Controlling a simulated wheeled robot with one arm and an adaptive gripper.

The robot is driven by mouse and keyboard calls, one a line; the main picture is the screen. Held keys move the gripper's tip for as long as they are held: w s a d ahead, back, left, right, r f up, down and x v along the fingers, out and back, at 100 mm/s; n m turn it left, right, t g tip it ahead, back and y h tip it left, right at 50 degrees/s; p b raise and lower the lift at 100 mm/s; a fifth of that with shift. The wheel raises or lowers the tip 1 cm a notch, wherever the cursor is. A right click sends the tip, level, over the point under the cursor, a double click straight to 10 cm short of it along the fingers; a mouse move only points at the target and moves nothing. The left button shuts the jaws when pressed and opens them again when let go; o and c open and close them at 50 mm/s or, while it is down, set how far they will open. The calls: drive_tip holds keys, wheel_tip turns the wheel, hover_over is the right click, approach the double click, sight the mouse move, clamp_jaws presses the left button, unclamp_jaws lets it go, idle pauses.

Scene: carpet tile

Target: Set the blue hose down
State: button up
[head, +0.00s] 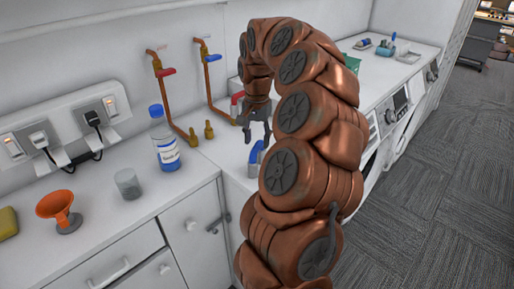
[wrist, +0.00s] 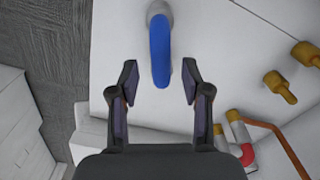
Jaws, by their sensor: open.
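The blue hose (wrist: 160,50) is a short curved blue piece with a grey end at the top of the wrist view. It rests on the white top, and in the head view the hose (head: 254,156) shows just below my gripper, partly hidden by my arm. My gripper (head: 257,132) points down above it. In the wrist view my gripper (wrist: 160,72) is open, with one finger on each side of the hose and a visible gap on both sides.
Brass taps with red (head: 167,72) and blue (head: 213,58) handles are on the wall behind. A bottle (head: 164,142), a grey cup (head: 128,183) and an orange funnel (head: 57,208) stand on the left counter. Brass fittings (wrist: 280,87) lie right of my gripper.

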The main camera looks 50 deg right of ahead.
wheel_tip(320, 180, up, 8)
drive_tip(key=b, duration=0.2)
drive_tip(key=shift+r, duration=0.2)
idle(0.3)
drive_tip(key=s+a+f+n, duration=0.15)
drive_tip(key=a+n, duration=0.25)
drive_tip(key=a, duration=0.7)
drive_tip(key=s+a+f+n, duration=0.1)
drive_tip(key=s+a+n, duration=0.3)
drive_tip(key=a, duration=0.7)
drive_tip(key=s+a+f+n, duration=0.2)
drive_tip(key=s+a+f, duration=0.1)
drive_tip(key=s, duration=0.3)
drive_tip(key=s+a+f+n+g, duration=0.1)
drive_tip(key=s+a+f+n, duration=0.1)
drive_tip(key=s+a+f, duration=0.2)
drive_tip(key=s+a+f+n, duration=0.1)
drive_tip(key=s+a+f, duration=0.2)
drive_tip(key=s, duration=0.5)
drive_tip(key=shift+a+f+n+g, duration=0.15)
drive_tip(key=shift+f+n+g, duration=0.25)
drive_tip(key=shift+f, duration=0.45)
